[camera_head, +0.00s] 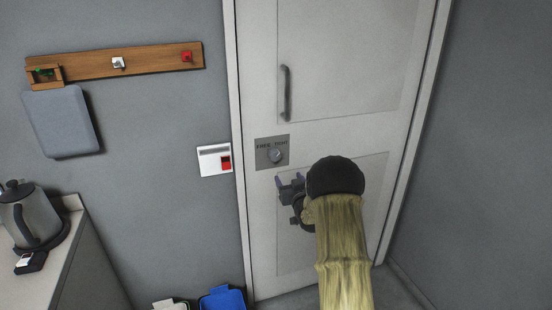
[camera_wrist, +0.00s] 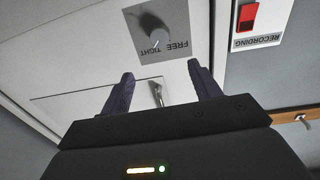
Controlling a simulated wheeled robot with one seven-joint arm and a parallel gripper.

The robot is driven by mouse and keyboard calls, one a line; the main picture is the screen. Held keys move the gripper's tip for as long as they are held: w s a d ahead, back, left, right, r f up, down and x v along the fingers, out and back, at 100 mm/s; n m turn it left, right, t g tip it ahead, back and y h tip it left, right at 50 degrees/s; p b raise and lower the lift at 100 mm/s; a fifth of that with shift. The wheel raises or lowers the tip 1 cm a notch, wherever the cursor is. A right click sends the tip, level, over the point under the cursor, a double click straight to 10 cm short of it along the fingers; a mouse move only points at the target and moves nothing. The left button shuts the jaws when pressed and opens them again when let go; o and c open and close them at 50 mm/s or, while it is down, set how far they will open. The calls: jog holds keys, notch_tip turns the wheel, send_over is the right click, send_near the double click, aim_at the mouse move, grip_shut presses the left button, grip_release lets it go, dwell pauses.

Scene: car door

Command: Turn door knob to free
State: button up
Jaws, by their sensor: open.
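The door knob (camera_head: 275,156) is a small round silver knob on a grey square plate (camera_head: 262,162), set in the light grey door (camera_head: 257,90). The plate reads FREE at left and TIGHT at right above the knob; I cannot tell which way it is turned. In the wrist view, which looks upside down, the knob (camera_wrist: 160,38) lies beyond the gap between the fingertips. My gripper (camera_head: 288,181) is open and empty, below the plate and apart from the knob. My arm hides part of the lower door.
A vertical door handle (camera_head: 286,92) is above the plate. A white wall panel with a red switch (camera_head: 225,162) is left of the door frame. A kettle (camera_head: 32,214) stands on a counter at far left. Bins, one blue (camera_head: 222,298), stand by the door's foot.

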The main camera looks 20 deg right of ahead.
jog(key=p, duration=0.1)
send_near(276, 157)
jog(key=w, duration=0.1)
jog(key=w+p, duration=0.1)
jog(key=w, duration=0.4)
jog(key=shift+w, duration=0.15)
jog(key=shift+w+d+p, duration=0.15)
jog(key=shift+w+p, duration=0.15)
jog(key=shift+w, duration=1.2)
jog(key=c, duration=1)
jog(key=shift+o, duration=0.2)
